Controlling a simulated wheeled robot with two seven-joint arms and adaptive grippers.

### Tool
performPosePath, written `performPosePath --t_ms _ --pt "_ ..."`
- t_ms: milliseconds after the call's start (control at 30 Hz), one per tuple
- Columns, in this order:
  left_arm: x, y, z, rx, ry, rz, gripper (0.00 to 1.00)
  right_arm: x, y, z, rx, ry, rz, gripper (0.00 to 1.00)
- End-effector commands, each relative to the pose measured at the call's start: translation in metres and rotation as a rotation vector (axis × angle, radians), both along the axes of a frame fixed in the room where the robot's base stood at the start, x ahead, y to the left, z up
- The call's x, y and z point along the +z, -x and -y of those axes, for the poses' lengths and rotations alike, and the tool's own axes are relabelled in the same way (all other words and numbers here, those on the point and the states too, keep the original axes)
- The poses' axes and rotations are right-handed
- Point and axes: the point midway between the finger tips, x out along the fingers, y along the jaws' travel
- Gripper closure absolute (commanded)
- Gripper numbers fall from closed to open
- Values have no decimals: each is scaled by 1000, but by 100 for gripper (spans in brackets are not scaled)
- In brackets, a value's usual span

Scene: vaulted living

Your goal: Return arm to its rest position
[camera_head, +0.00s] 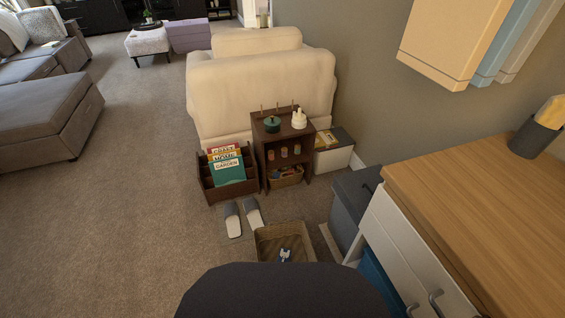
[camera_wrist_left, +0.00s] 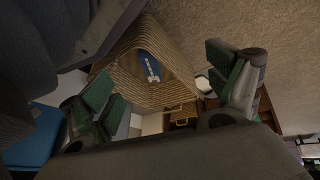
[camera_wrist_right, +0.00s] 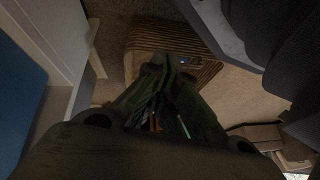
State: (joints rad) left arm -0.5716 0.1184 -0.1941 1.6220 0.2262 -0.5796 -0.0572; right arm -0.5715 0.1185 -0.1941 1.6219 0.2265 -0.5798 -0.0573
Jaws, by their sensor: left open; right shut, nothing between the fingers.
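Neither gripper shows in the head view. My left gripper (camera_wrist_left: 172,95) is open and empty in the left wrist view, its green-padded fingers spread wide. Beyond them is a woven basket (camera_wrist_left: 127,77) with a blue and white item (camera_wrist_left: 152,68) in it. My right gripper (camera_wrist_right: 170,92) has its fingers together in the right wrist view, with nothing seen held. The woven basket also shows beyond its fingertips (camera_wrist_right: 150,36). In the head view the basket (camera_head: 262,243) stands on the carpet in front of me, partly hidden by my own dark body.
A wooden-topped cabinet (camera_head: 480,200) stands close on the right. A brown shelf unit (camera_head: 260,150), a magazine rack (camera_head: 206,183) and slippers (camera_head: 233,219) are ahead, before a cream armchair (camera_head: 265,85). A grey bin (camera_head: 345,205) stands beside the cabinet. Carpet at left (camera_head: 110,230) is clear.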

Motion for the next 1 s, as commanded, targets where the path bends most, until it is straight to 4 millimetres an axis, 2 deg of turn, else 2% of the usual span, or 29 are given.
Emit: performPosePath --t_ms 33,1000 --pt "4 2 -1 1 -5 -7 11 5 2 1 0 5 -5 100" --pt "14 53 -32 -6 -97 -103 11 14 53 31 6 97 -102 100"
